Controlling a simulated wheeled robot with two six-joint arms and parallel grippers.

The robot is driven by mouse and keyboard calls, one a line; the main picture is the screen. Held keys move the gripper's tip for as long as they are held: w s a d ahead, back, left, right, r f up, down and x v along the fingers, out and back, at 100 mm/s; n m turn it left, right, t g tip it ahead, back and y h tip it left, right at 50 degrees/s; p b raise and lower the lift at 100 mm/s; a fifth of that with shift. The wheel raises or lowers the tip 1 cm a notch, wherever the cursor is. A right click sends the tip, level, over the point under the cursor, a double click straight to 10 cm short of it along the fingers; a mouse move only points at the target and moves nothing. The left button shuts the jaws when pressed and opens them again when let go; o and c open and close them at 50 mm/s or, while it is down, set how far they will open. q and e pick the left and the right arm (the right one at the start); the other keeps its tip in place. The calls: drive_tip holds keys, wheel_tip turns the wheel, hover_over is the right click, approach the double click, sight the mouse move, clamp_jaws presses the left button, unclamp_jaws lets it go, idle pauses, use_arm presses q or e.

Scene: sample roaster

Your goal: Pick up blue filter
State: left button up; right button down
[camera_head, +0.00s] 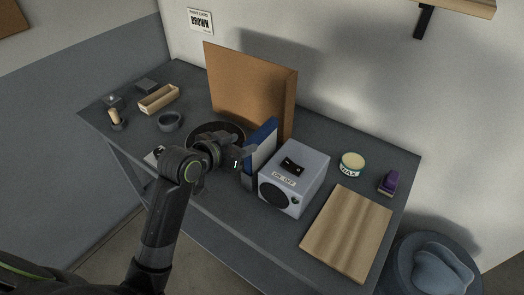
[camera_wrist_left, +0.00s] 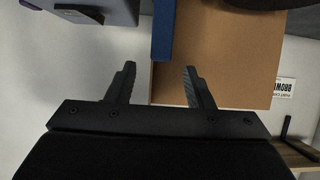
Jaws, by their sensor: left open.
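The blue filter (camera_head: 262,146) is a thin upright panel with a blue edge and a pale side. It stands between the cardboard panel and the grey box, close to both. In the left wrist view its blue edge (camera_wrist_left: 163,32) comes down from the top, lined up with the gap between the fingertips. My left gripper (camera_head: 240,162) is at the filter's near left side. Its fingers (camera_wrist_left: 160,68) are open, and no object shows gripped between them. I cannot tell how much depth is left between tips and filter. My right gripper is not in view.
The grey box with a switch (camera_head: 308,165) stands right of the filter. A tall brown panel (camera_head: 240,85) stands behind. A wooden board (camera_head: 348,235), wax tin (camera_head: 351,164) and purple item (camera_head: 389,182) lie right. A round dark tray (camera_head: 235,127) is behind my wrist.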

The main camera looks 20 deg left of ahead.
sight(252, 139)
use_arm(q)
drive_tip(key=shift+x, duration=1.5)
drive_tip(key=p+x, duration=0.2)
drive_tip(key=x, duration=0.2)
drive_tip(key=shift+w, duration=0.15)
drive_tip(key=shift+w+d+f, duration=0.15)
drive_tip(key=shift+w+f, duration=0.05)
drive_tip(key=shift+w, duration=0.15)
drive_tip(key=shift+c, duration=0.2)
clamp_jaws()
